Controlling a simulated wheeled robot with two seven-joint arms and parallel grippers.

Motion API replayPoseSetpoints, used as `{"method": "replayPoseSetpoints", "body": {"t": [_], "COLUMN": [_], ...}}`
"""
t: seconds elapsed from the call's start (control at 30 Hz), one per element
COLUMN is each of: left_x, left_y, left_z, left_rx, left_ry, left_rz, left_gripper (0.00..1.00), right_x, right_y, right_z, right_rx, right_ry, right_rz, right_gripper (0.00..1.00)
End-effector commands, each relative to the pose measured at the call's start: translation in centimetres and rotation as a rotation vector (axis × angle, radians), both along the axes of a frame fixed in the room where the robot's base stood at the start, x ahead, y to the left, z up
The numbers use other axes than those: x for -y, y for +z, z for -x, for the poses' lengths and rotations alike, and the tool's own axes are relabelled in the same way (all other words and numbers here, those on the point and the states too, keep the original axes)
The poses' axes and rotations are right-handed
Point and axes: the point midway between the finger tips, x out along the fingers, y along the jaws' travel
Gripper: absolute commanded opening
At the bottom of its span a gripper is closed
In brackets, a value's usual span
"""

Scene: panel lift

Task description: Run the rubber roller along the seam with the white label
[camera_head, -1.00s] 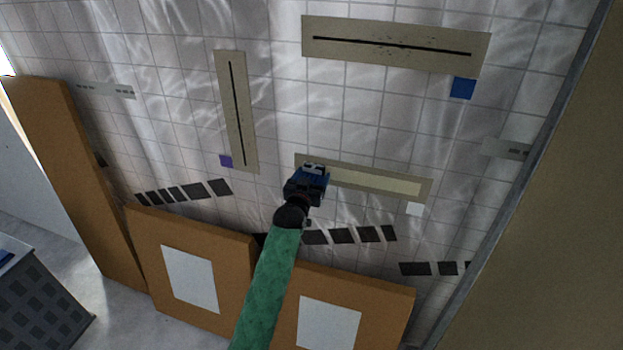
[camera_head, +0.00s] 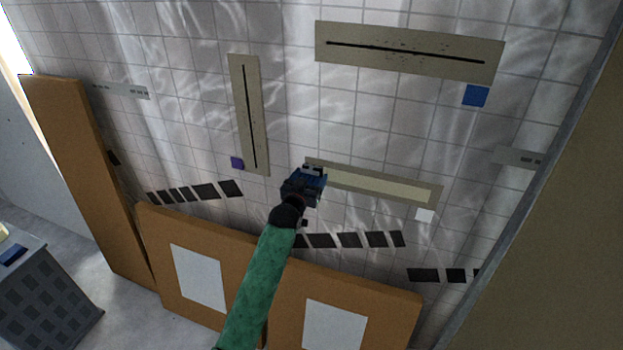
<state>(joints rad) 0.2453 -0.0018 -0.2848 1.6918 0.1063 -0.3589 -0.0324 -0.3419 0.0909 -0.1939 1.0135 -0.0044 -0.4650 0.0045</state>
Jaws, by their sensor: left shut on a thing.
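The seam with the white label is a beige strip (camera_head: 385,186) with a pale band along it, on the tiled wall. The white label (camera_head: 424,215) sits just below its right end. My left gripper (camera_head: 311,174), on the green arm, is at the strip's left end and covers part of it. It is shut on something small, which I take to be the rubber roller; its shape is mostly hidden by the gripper. I cannot tell whether it touches the strip. My right gripper is not in view.
A vertical strip (camera_head: 256,150) with a dark line has a purple label (camera_head: 237,163). An upper strip (camera_head: 400,67) with a dark line has a blue label (camera_head: 475,95). Brown panels (camera_head: 240,235) stand along the wall's foot. A grey crate (camera_head: 45,300) is at lower left.

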Motion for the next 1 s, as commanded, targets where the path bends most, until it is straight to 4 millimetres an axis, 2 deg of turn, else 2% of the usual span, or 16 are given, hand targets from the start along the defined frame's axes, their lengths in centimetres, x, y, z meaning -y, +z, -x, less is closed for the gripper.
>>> {"method": "replayPoseSetpoints", "body": {"t": [0.6,1.0], "left_x": [3.9,4.1], "left_y": [0.2,0.3], "left_z": [0.9,1.2], "left_rx": [0.001,0.003], "left_ry": [-0.002,-0.003], "left_rz": [0.003,0.002], "left_gripper": [0.36,0.36], "right_x": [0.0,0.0], "right_y": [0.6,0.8], "right_z": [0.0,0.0], "right_rx": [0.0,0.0], "right_ry": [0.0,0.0], "right_rz": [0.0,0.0], "right_gripper": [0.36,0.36]}}
